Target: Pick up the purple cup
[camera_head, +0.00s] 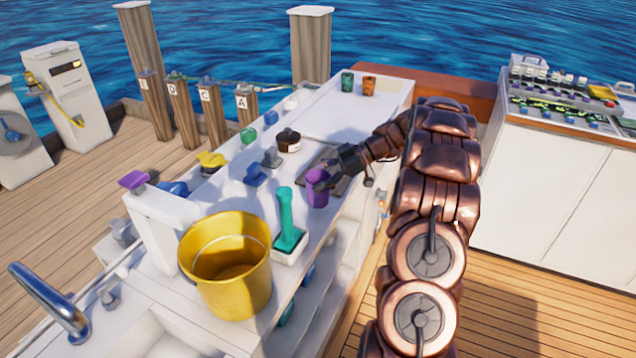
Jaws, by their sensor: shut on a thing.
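The purple cup (317,190) stands upright at the right edge of the white counter (345,228). My gripper (324,180) comes in from the right and is shut on the cup near its rim. The far finger and part of the cup's rim are hidden by the gripper. I cannot tell whether the cup's base touches the counter.
A teal-handled tool (287,220) in a white holder and a yellow bucket (226,262) stand nearer. A dark jar (288,141) and blue and yellow fittings lie left. Green (347,82) and orange (369,86) cups stand at the far end, with clear counter before them.

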